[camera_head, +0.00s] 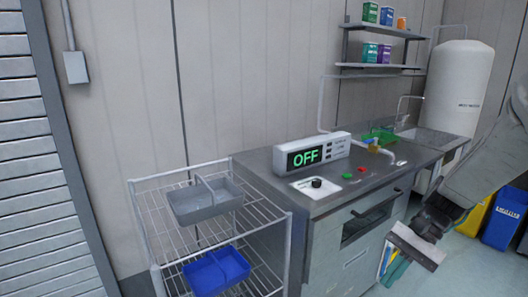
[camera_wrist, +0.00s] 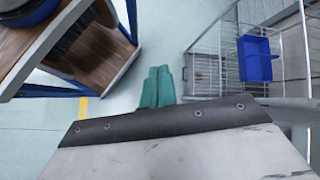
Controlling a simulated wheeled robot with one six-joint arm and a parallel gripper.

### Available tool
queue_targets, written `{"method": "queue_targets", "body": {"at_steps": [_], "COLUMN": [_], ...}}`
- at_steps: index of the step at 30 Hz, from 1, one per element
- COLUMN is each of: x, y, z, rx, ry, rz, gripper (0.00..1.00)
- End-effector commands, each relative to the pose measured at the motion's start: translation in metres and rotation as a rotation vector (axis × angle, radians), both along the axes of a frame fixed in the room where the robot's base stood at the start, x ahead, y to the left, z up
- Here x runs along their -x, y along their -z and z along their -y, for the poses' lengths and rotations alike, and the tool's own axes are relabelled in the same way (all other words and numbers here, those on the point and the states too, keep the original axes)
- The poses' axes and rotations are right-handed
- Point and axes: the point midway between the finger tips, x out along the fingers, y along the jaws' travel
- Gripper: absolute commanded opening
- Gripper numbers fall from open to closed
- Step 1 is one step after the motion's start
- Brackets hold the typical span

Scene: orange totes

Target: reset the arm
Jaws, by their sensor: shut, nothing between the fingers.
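My gripper (camera_wrist: 157,72) shows in the wrist view as two teal fingers side by side beyond a wide pale plate with a dark riveted edge. The fingers are together with nothing between them, over the pale floor. In the head view my arm comes in from the right edge, and my gripper (camera_head: 396,271) hangs at the lower right, in front of the steel counter. It appears clear of the counter.
A steel counter (camera_head: 375,185) bears a box reading OFF (camera_head: 312,154) and a green tray (camera_head: 379,137). A wire rack (camera_head: 170,180) holds a grey bin (camera_head: 205,204) and a blue bin (camera_head: 217,270). Wood-panelled furniture (camera_wrist: 100,55) is at the wrist view's upper left; floor lies between.

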Motion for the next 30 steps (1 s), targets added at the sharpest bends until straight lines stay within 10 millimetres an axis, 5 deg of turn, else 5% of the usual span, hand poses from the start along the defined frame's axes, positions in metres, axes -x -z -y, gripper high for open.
{"method": "queue_targets", "body": {"at_steps": [6,18,30], "x": [0.063,0.150,0.173], "y": [-0.047,-0.101,-0.133], "z": [-0.001,0.006,-0.010], "rx": [0.199,0.516,0.580], "ry": [-0.251,-0.559,-0.606], "rz": [0.146,0.435,0.638], "gripper": [0.00,0.00,0.00]}}
